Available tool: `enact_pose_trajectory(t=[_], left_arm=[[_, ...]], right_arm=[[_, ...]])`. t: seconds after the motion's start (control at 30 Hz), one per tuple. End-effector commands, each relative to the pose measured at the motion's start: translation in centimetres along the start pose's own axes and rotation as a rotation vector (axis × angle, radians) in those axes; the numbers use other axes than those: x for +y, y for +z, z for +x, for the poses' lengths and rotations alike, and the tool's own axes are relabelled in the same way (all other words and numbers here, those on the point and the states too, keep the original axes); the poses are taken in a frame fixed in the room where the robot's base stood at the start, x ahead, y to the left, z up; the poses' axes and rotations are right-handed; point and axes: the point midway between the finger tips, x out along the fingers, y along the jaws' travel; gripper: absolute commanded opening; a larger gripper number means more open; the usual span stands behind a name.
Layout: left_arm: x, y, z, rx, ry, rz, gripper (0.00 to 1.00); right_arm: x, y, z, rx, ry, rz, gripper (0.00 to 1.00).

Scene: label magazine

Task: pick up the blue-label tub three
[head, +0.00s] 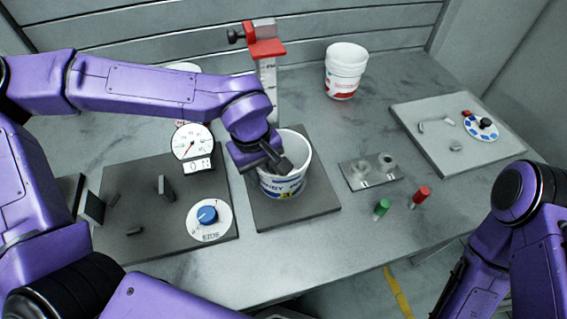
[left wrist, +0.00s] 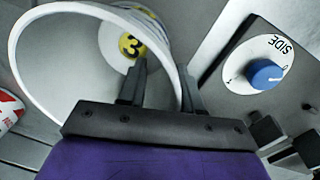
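The white tub (head: 285,185) with a blue label and a yellow mark stands upright on a dark grey mat. In the left wrist view, the tub's rim (left wrist: 52,108) is a large white ring, and a yellow disc with a black 3 (left wrist: 130,46) shows inside it. My left gripper (head: 272,163) is at the tub's rim. In the left wrist view, the left gripper's fingers (left wrist: 160,75) are apart, with the tub wall between them: one finger is inside the tub, the other outside. My right gripper is out of view.
Red-label white tubs (head: 346,70) stand stacked at the back. A red-topped post (head: 265,48) rises behind the tub. A dial gauge (head: 191,141) and a blue knob (head: 207,214) are at left. Green (head: 381,208) and red (head: 421,196) cylinders and a plate with cups (head: 365,181) are at right.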

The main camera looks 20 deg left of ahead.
Motion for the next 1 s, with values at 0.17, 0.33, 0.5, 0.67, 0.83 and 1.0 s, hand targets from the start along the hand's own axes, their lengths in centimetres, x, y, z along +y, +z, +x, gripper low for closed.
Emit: enact_pose_trajectory(t=[0.17,0.33,0.5,0.67,0.83,1.0], left_arm=[[0.0,0.1,0.2,0.0,0.001,0.001,0.34],[0.0,0.1,0.2,0.001,0.001,0.002,0.0],[0.0,0.1,0.2,0.001,0.001,0.002,0.0],[0.0,0.1,0.2,0.001,0.0,0.002,0.0],[0.2,0.0,-1.1,0.004,0.003,0.002,0.0],[-0.1,1.2,-4.5,0.004,0.007,0.005,0.0]], right_arm=[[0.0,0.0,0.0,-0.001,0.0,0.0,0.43],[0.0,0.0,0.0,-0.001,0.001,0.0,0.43],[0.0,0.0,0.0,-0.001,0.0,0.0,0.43],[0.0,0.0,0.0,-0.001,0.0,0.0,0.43],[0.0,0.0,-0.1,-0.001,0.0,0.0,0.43],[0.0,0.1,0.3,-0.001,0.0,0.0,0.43]])
